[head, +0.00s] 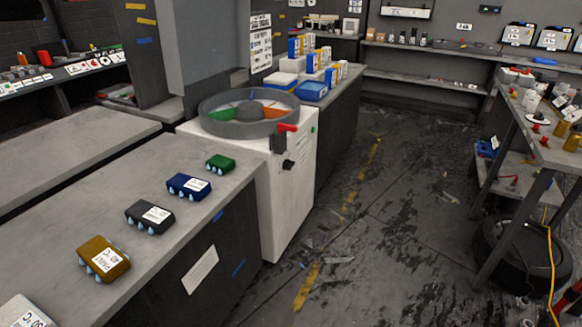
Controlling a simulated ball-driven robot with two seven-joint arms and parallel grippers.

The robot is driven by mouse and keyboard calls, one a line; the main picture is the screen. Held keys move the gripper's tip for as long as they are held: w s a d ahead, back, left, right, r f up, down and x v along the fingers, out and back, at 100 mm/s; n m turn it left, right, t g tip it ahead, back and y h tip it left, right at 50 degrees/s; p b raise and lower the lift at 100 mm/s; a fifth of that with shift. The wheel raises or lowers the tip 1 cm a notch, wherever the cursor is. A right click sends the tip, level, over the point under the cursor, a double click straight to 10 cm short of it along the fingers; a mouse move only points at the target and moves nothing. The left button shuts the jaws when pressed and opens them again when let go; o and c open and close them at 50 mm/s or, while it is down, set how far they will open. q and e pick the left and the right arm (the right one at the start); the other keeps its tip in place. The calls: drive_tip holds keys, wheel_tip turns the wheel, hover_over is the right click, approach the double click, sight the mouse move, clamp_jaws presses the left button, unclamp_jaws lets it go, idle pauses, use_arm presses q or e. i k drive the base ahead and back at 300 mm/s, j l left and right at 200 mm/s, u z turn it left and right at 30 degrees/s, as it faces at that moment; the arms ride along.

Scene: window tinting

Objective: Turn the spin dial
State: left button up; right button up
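A white cabinet machine (258,188) stands at the end of the grey counter, left of the aisle. A red handle (287,128) on a dark block is at the machine's top front corner. A small black knob (288,165) is on its right face. I cannot tell which of these is the spin dial. Neither of my grippers is in view.
The near counter (110,195) holds several coloured blocks with labels. Boxes and bottles (312,65) stand on the counter behind the machine. The aisle floor (375,240) right of the machine is mostly open, with scattered debris. A cluttered bench (545,150) stands at the right.

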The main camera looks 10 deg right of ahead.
sight(289, 165)
drive_tip(key=i+l, duration=0.15)
drive_tip(key=l, duration=0.5)
drive_tip(key=i+l+u, duration=0.15)
drive_tip(key=l, duration=0.55)
drive_tip(key=i+l, duration=0.1)
drive_tip(key=l, duration=0.55)
drive_tip(key=i+l+u, duration=0.15)
drive_tip(key=l, duration=0.55)
drive_tip(key=i+l+u, duration=0.15)
drive_tip(key=i+l, duration=0.15)
drive_tip(key=i+l+u, duration=0.15)
drive_tip(key=i+l, duration=0.2)
drive_tip(key=i+l+u, duration=0.15)
drive_tip(key=i+l, duration=0.15)
drive_tip(key=i+l+u, duration=0.2)
drive_tip(key=l, duration=0.25)
drive_tip(key=i+l+u, duration=0.15)
drive_tip(key=i+l, duration=0.2)
drive_tip(key=i+l+u, duration=0.15)
drive_tip(key=l, duration=0.4)
